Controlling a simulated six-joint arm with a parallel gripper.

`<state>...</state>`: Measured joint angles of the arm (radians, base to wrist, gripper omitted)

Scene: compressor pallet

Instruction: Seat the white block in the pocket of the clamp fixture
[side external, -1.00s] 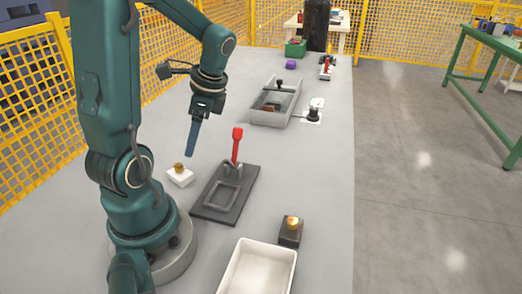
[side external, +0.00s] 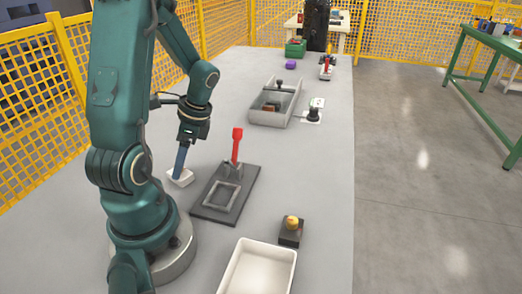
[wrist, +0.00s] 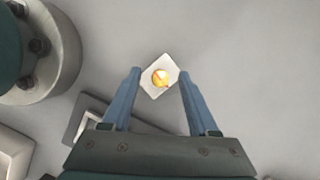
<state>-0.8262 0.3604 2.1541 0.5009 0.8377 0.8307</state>
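The white block (side external: 180,178) lies flat on the table, left of the clamp fixture. The clamp fixture (side external: 240,191) is a dark plate with a raised rectangular pocket frame (side external: 222,196), empty inside, and an upright red lever (side external: 237,146).
A white tray (side external: 285,268) stands at the front. A dark block with a yellow knob (side external: 291,233) is behind it. A grey bin (side external: 268,117) and a black-knobbed device (side external: 313,115) stand farther back. The table between fixture and bin is clear.

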